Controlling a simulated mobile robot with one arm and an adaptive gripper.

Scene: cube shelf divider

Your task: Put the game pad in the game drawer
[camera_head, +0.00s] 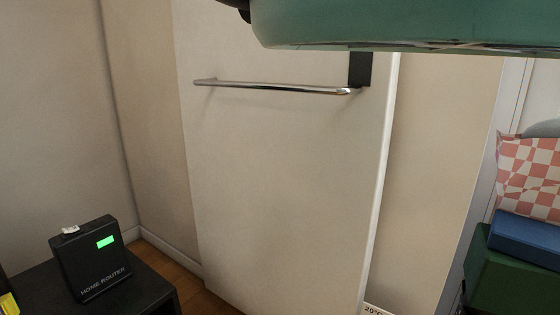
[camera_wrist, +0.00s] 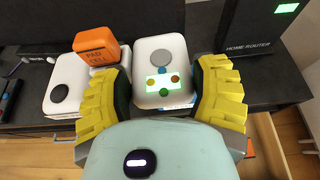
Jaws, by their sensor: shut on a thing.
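The game pad (camera_wrist: 163,72) seems to be the white device with a grey disc, a lit panel and coloured buttons in the wrist view. My gripper (camera_wrist: 162,85) has its yellow ridged fingers on either side of it and is shut on it. The pad is over or on the dark furniture top; I cannot tell whether it touches it. The gripper's pale body hides what lies below. In the head view neither pad nor gripper shows. I cannot make out the game drawer in either view.
On the dark top (camera_wrist: 40,115) are an orange pad cell box (camera_wrist: 97,46), another white device (camera_wrist: 66,85) with a black disc, and the home router (camera_wrist: 250,25). The head view shows the router (camera_head: 90,258), a white panel (camera_head: 285,180) with a metal bar, and stacked boxes (camera_head: 525,245) at right.

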